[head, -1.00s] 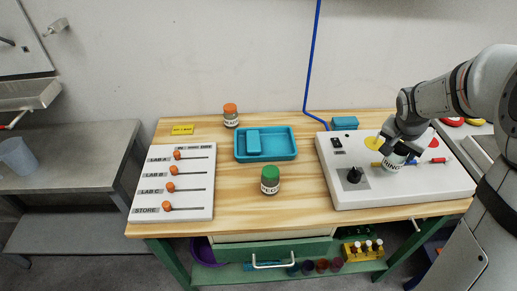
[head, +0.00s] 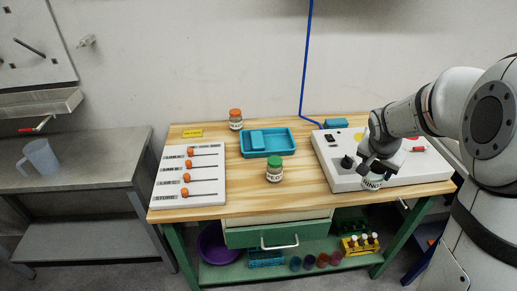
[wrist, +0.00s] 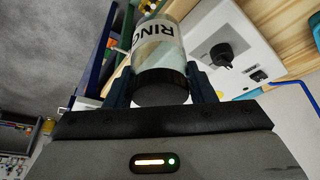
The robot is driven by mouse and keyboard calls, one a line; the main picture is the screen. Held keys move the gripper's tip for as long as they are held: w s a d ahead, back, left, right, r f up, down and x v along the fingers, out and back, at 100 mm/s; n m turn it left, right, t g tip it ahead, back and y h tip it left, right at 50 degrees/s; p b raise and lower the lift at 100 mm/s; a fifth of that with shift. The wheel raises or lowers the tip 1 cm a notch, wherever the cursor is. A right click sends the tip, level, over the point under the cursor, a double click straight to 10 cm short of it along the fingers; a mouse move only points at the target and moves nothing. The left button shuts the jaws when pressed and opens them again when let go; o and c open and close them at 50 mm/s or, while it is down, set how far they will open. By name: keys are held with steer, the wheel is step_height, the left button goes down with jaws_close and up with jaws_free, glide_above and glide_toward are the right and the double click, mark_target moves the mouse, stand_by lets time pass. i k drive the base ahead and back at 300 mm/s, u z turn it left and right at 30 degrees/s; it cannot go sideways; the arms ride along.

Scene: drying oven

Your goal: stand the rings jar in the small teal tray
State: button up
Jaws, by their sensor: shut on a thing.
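The rings jar (wrist: 158,47), clear with a dark lid and a white label, is held by its lid end between the fingers of my gripper (wrist: 160,90). In the head view the jar (head: 372,182) shows below my gripper (head: 376,163), over the front edge of the white control panel; whether it touches the panel is not clear. The small teal tray (head: 285,150) lies at the back middle of the table, left of my gripper. A smaller teal block or box (head: 256,140) sits inside its left part.
A green-lidded jar (head: 274,172) stands in front of the tray. An orange-lidded jar (head: 235,122) stands behind and left of it. The white panel (head: 330,165) carries a black knob (head: 347,162). A slider board (head: 210,180) lies at the left.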

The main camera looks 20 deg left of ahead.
mark_target(278, 144)
steer(key=u, duration=0.75)
steer(key=i, duration=1)
